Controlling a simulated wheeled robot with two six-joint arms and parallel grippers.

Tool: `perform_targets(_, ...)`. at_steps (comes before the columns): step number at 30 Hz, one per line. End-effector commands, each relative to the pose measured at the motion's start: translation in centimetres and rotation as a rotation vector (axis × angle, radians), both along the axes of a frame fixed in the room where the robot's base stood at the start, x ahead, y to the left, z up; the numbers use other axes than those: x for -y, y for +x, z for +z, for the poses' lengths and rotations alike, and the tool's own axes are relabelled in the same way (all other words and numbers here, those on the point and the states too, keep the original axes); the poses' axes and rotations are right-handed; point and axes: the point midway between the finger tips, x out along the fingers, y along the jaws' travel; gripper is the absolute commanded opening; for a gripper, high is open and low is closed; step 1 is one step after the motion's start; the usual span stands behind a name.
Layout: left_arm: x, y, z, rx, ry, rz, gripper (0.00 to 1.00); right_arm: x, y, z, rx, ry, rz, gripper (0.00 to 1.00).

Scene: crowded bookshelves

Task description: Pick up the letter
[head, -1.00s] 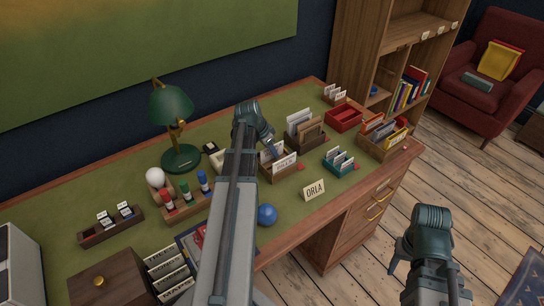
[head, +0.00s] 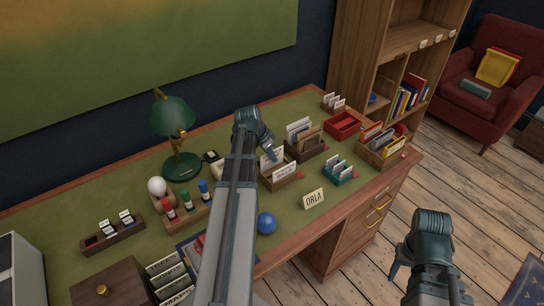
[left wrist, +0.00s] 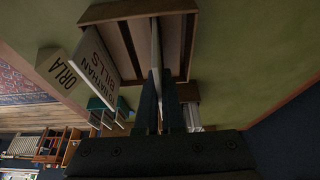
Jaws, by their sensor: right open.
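My left gripper (head: 272,154) reaches down into a wooden letter box (head: 282,183) on the desk, which has a white name card on its front. In the left wrist view, the fingers (left wrist: 160,85) stand close on both sides of a thin white letter (left wrist: 155,42), seen edge-on, and look shut on it. The letter is still between the walls of the box (left wrist: 120,12). The card on the box reads "...NATHAN BILLS" (left wrist: 97,55). My right gripper (head: 398,262) is open and empty, off the desk at the lower right.
An "ORLA" sign (head: 314,199) and a blue ball (head: 267,222) are near the front edge. A teal card holder (head: 340,174), another letter box (head: 306,148) and a red tray (head: 343,125) are to the right. A green lamp (head: 174,118) stands to the left.

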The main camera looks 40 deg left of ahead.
Motion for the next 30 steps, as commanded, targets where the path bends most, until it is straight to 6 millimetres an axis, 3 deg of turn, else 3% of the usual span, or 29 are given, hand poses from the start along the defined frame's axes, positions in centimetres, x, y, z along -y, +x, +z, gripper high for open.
perform_targets(1,0.0,0.0,1.3,0.0,0.0,0.0,0.0,0.0,0.0,1.3,0.0,0.0,0.0,0.5)
perform_targets(9,0.0,0.0,5.5,0.0,0.0,0.0,0.0,0.0,0.0,5.5,0.0,0.0,0.0,0.5)
perform_targets(15,0.0,0.0,7.9,0.0,0.0,0.0,0.0,0.0,0.0,7.9,0.0,0.0,0.0,0.5)
perform_targets(30,0.0,0.0,8.2,0.0,0.0,0.0,0.0,0.0,0.0,8.2,0.0,0.0,0.0,0.5)
